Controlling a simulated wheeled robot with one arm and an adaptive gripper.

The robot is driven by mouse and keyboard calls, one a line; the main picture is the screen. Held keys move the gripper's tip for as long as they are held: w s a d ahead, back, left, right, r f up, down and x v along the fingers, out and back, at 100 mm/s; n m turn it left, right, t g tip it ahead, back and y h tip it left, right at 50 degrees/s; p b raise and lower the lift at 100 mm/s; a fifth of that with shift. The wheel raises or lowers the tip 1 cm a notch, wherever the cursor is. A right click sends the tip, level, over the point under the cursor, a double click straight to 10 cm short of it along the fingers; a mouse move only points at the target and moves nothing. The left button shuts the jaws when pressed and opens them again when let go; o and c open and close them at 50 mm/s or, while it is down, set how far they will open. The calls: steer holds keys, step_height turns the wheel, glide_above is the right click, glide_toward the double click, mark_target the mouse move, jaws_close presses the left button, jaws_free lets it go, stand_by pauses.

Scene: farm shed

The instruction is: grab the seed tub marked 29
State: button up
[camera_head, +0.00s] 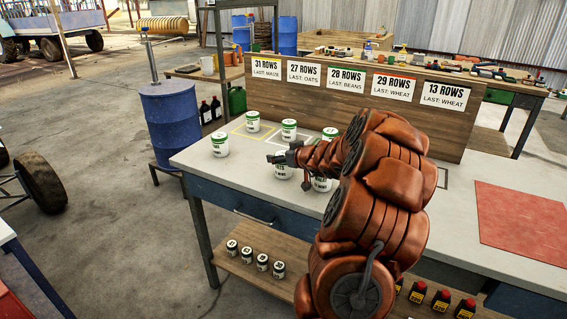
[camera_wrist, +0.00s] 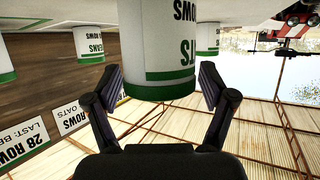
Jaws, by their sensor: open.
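Several white seed tubs with green lids stand on the table, among them a left one (camera_head: 220,146), two at the back (camera_head: 253,121) (camera_head: 289,129) and one below my gripper (camera_head: 282,170). I cannot read a 29 on any tub. My gripper (camera_head: 279,158) is over the tubs, pointing left. In the wrist view, which is upside down, my open gripper (camera_wrist: 160,88) has a finger on either side of a tub (camera_wrist: 165,45) whose partly hidden label seems to read OATS. Contact cannot be told. A tub marked BEANS (camera_wrist: 88,50) stands to its left.
A wooden board (camera_head: 350,112) behind the tubs carries row signs, including 29 ROWS, LAST: WHEAT (camera_head: 393,88). My arm hides part of the table. A red mat (camera_head: 520,215) lies at the right. Small jars (camera_head: 262,262) stand on the lower shelf.

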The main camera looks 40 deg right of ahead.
steer(key=shift+x, duration=1.05)
steer(key=shift+r, duration=0.1)
steer(key=c, duration=1.2)
steer(key=shift+c, duration=0.3)
